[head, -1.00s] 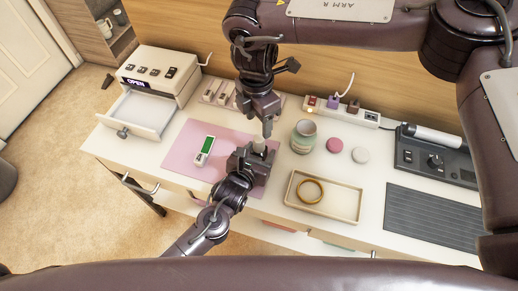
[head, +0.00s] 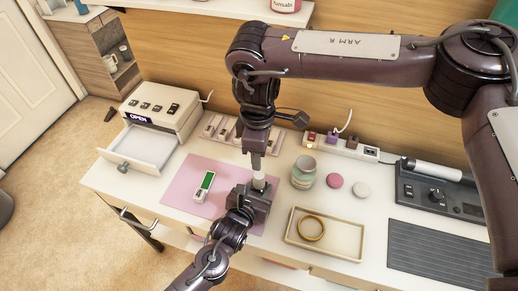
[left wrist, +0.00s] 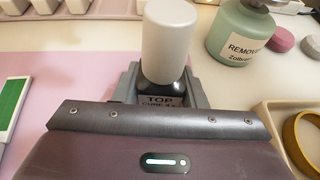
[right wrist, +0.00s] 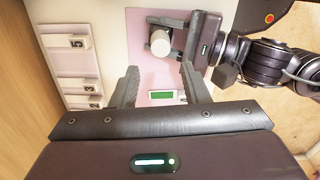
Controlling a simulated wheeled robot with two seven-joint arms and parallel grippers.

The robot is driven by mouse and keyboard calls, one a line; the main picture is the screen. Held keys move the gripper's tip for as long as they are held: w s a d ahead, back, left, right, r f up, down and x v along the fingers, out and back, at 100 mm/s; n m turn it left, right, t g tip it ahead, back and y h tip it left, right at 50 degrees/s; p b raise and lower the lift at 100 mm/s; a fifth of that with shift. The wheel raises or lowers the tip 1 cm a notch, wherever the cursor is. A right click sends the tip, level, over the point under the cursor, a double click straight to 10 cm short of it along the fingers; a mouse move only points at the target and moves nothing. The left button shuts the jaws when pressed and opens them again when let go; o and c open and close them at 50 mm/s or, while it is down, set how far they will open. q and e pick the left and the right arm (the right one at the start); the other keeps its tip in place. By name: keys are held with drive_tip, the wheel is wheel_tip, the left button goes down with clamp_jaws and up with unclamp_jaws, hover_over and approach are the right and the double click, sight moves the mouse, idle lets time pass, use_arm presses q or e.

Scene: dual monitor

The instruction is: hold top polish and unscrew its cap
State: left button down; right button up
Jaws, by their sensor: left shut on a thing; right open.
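The top polish is a small dark bottle labelled "TOP" (left wrist: 160,101) with a tall pale grey cap (left wrist: 170,40). My left gripper (head: 257,192) is shut on the bottle's body and holds it upright over the pink mat, with the cap standing clear above the fingers. In the right wrist view the cap (right wrist: 160,43) shows end-on between the left fingers. My right gripper (head: 258,160) points down just above the cap in the head view. Its fingers are apart and empty in the right wrist view (right wrist: 160,90), with the cap beyond them.
A green-screened device (head: 204,187) lies on the pink mat (head: 180,205). A remover jar (head: 303,172) and pink and white round pieces stand right. A tray (head: 342,239) holds a gold ring. A white box with an open drawer (head: 150,147) stands left.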

sight(259, 175)
wheel_tip(259, 175, down, 10)
drive_tip(key=m, duration=0.6)
drive_tip(key=shift+s+f+m, duration=0.1)
drive_tip(key=shift+f+m, duration=0.1)
drive_tip(key=shift+m, duration=0.2)
drive_tip(key=shift+c, duration=0.3)
clamp_jaws()
